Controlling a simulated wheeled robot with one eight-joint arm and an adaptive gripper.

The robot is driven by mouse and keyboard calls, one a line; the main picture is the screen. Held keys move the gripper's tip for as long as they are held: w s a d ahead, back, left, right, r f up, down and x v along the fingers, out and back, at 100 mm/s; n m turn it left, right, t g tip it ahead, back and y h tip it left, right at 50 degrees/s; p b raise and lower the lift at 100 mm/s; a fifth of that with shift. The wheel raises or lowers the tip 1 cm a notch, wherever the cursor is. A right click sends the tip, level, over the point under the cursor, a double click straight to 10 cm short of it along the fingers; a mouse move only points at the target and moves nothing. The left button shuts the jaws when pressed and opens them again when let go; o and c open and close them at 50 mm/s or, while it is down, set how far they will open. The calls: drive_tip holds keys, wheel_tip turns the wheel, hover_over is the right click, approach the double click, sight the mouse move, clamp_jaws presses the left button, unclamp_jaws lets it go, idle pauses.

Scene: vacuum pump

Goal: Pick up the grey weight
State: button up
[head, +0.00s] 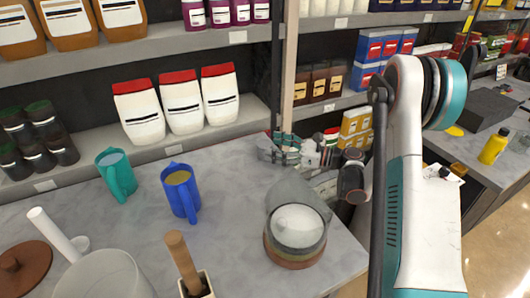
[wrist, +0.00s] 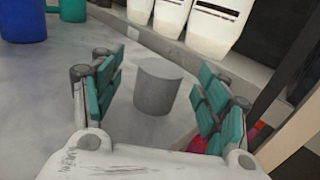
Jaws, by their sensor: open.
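The grey weight (wrist: 156,92) shows in the wrist view as a plain grey cylinder with a slanted-looking top. It stands on the grey countertop between the teal finger pads of my gripper (wrist: 160,76), slightly beyond them. The fingers are spread wide, with a visible gap on each side of the weight. In the head view my gripper (head: 296,152) is over the counter's back right part, near the shelf post. I cannot make out the weight there; the gripper seems to hide it.
A glass vessel (head: 296,237) stands in front of the gripper. A blue mug (head: 182,193) and a teal mug (head: 116,175) are to the left. Shelves (head: 165,140) with white red-capped packages rise behind. A vertical post (head: 289,70) stands close behind the gripper.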

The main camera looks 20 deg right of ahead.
sight(265, 144)
drive_tip(key=b+x, duration=0.1)
drive_tip(key=x, duration=0.3)
drive_tip(key=shift+w+f, duration=0.2)
drive_tip(key=shift+r, duration=0.1)
drive_tip(key=c, duration=1.4)
drive_tip(key=shift+c, duration=0.2)
